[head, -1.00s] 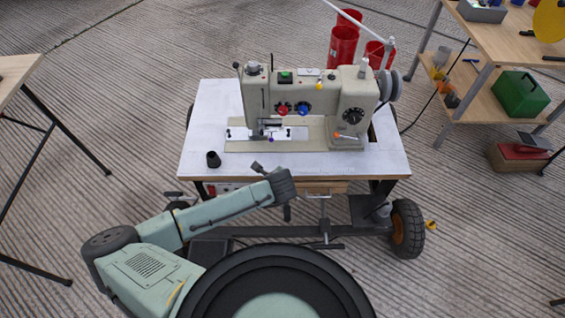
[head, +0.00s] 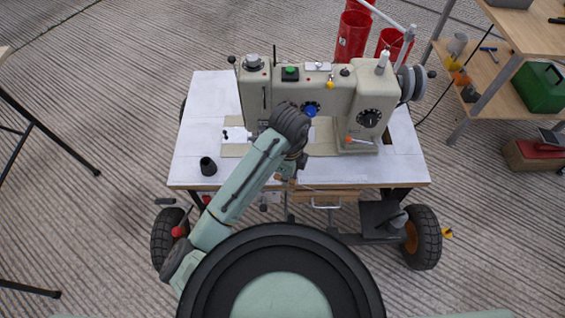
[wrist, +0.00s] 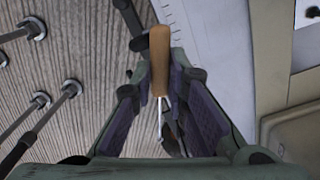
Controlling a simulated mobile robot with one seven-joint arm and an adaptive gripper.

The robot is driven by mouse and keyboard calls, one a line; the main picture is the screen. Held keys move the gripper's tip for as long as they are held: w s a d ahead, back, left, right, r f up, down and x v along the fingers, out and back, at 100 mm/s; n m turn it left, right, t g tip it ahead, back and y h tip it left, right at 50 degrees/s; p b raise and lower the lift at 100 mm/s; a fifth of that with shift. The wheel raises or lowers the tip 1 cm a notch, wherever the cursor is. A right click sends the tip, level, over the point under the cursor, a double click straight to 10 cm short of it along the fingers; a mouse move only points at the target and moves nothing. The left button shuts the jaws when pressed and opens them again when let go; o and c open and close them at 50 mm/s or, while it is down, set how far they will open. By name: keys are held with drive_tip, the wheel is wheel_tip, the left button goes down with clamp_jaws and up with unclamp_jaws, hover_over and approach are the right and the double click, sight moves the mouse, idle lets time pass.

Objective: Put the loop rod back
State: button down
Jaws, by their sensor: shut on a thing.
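In the wrist view a rod with a wooden handle (wrist: 160,62) and a thin metal shank stands between the pads of my gripper (wrist: 160,88). It looks like the loop rod; my gripper is shut on it. The shank's far end, and any loop on it, cannot be made out. In the head view my arm's end covers the front middle of the sewing machine table, and my fingers and the rod are mostly hidden. The sewing machine (head: 368,92) stands on the white table (head: 205,125). A wooden piece (head: 318,195) shows under its front edge.
A black cup-like part (head: 208,166) stands at the table's front left. An orange-handled tool (head: 360,140) lies at the machine's base. In the wrist view, several metal rods with round ends (wrist: 38,28) show at left. A wheel (head: 422,238) stands at right.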

drive_tip(key=w, duration=0.2)
drive_tip(key=w+a, duration=0.1)
drive_tip(key=w, duration=0.3)
drive_tip(key=shift+a+f, duration=0.15)
drive_tip(key=shift+f, duration=0.2)
drive_tip(key=shift+w+f, duration=0.1)
drive_tip(key=shift+f, duration=1.8)
drive_tip(key=c, duration=1.6)
unclamp_jaws()
drive_tip(key=shift+r, duration=0.1)
wheel_tip(320, 180, up, 12)
drive_tip(key=shift+r+p, duration=0.1)
drive_tip(key=shift+p, duration=0.9)
